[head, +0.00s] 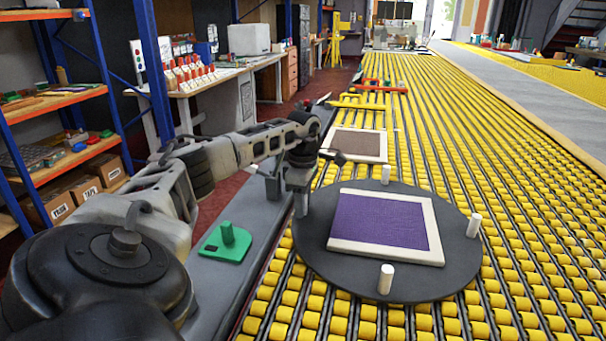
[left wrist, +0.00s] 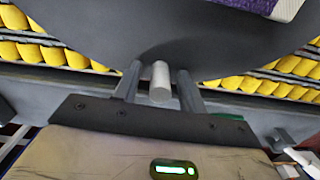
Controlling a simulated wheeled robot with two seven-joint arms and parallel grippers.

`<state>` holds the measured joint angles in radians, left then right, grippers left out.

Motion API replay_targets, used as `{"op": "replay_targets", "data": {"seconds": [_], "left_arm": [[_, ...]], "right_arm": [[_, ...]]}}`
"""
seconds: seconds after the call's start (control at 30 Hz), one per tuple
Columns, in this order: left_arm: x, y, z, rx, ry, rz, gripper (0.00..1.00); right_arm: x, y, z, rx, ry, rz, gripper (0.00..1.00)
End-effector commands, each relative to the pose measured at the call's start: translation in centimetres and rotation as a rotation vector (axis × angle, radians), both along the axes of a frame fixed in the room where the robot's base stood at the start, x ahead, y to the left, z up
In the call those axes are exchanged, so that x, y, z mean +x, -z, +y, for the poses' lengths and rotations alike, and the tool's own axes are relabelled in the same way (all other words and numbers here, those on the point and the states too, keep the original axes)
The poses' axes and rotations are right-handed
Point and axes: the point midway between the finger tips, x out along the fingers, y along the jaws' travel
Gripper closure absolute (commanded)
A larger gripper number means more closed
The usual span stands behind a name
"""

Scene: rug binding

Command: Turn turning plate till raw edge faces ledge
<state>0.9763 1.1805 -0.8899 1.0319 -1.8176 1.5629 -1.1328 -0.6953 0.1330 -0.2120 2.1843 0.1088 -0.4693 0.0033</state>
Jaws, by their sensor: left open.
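The dark round turning plate (head: 318,262) lies on the yellow rollers. A purple rug (head: 380,221) with cream borders lies flat and slightly skewed on it. Wide cream strips show on its right and near sides; I cannot clearly tell which edge is raw. White pegs stand on the rim, at the far side (head: 385,174), right (head: 473,226) and near side (head: 386,279). My left gripper (head: 301,205) is at the plate's left rim. In the left wrist view, its open fingers (left wrist: 158,88) straddle another white peg (left wrist: 160,80), with gaps visible. My right gripper is out of view.
The grey ledge (head: 232,287) runs along the rollers' left side and carries a green block with a knob (head: 226,243). A brown, cream-edged rug (head: 358,145) lies beyond the plate. Yellow and red bars (head: 362,102) lie farther back. The rollers right of the plate are clear.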

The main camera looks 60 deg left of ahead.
Motion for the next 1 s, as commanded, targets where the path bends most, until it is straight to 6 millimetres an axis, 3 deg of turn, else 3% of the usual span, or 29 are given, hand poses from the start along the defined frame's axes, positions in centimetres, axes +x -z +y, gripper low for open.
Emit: {"op": "replay_targets", "data": {"seconds": [0.17, 0.7, 1.0], "left_arm": [[0.1, -1.7, 0.0, 0.000, 0.000, -0.004, 0.59], [0.1, -13.8, 0.0, -0.001, 0.000, -0.005, 0.59], [0.0, -15.9, 0.0, 0.001, -0.001, -0.001, 0.59]], "right_arm": [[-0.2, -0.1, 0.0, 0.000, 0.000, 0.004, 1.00], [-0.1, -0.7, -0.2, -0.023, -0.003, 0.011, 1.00], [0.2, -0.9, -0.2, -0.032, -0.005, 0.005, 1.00]]}}
